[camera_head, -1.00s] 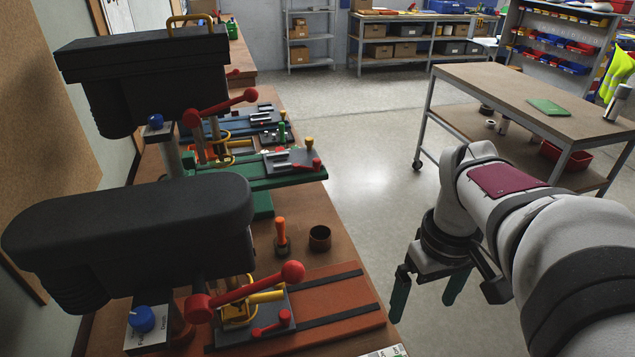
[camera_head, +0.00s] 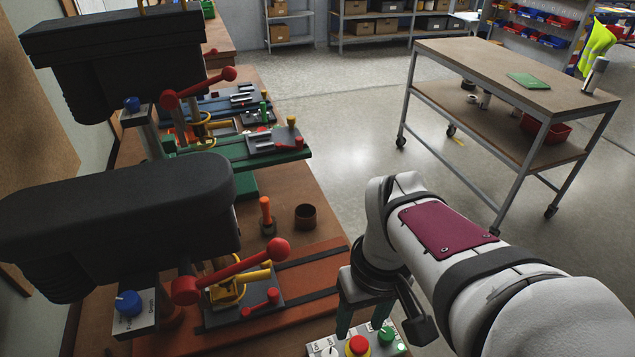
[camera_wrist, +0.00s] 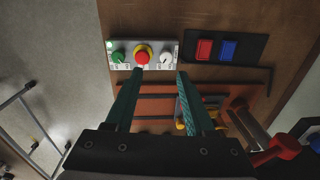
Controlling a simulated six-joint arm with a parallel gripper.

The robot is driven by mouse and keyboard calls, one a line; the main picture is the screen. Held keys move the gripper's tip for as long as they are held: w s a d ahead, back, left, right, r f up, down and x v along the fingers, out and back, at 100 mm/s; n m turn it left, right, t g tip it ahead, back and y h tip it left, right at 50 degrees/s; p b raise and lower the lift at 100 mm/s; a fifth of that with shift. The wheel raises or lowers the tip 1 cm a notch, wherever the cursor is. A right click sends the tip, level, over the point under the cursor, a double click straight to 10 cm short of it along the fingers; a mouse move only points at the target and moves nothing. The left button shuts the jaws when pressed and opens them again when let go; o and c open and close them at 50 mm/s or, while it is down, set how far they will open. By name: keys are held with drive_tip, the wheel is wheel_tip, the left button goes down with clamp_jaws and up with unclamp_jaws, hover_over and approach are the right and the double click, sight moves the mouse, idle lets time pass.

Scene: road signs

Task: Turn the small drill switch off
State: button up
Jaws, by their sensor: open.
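A pale control panel (camera_head: 402,347) shows at the bottom edge of the head view. It carries a green knob (camera_head: 386,335), a red mushroom button (camera_head: 358,345) on a yellow collar, and a white knob (camera_wrist: 166,58). Its small labels are not readable, so I cannot tell which knob is the small drill switch. My gripper (camera_wrist: 159,73) is open and empty, its green fingertips apart. In the wrist view the panel lies just beyond the fingertips. The near drill press (camera_head: 120,215) has a black head, red lever and blue knob (camera_head: 128,303).
A second black-headed drill press (camera_head: 120,60) stands behind, with a green base. An orange-handled tool (camera_head: 265,212) and a brown cup (camera_head: 305,216) stand on the bench. The wrist view shows a dark tray (camera_wrist: 240,33) with red and blue pieces. Open floor separates bench and trolley (camera_head: 500,75).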

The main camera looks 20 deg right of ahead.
sight(387, 334)
drive_tip(key=w+d+f+n, duration=0.2)
drive_tip(key=w+d+n, duration=0.15)
drive_tip(key=d, duration=0.55)
drive_tip(key=shift+h, duration=0.4)
wheel_tip(387, 334, down, 15)
drive_tip(key=shift+s+f, duration=0.1)
clamp_jaws()
